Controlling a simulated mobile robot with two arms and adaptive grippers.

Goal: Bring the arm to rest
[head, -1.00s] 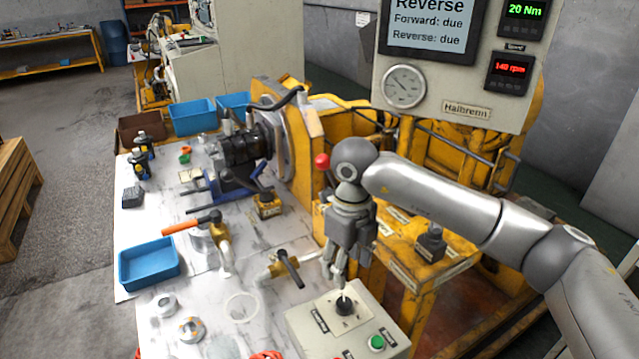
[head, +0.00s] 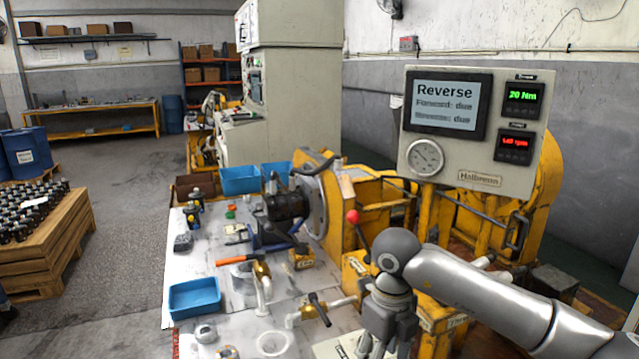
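My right arm comes in from the right over the test bench. Its gripper (head: 372,345) points down at the front of the bench, near the control box (head: 335,348), which is mostly cut off by the bottom edge. The fingertips are at or below the picture's edge, so I cannot tell whether they are open or shut. My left gripper and arm are not in view. The display panel (head: 475,130) reads "Reverse", with forward and reverse both "due", 20 Nm and 140 rpm.
A dark motor (head: 284,205) sits at the yellow stand. Near my arm are a red-knobbed lever (head: 353,216), a black-handled valve (head: 319,309) and an orange-handled valve (head: 236,260). A blue tray (head: 194,297) lies front left. A crate of parts (head: 45,235) stands on the floor at left.

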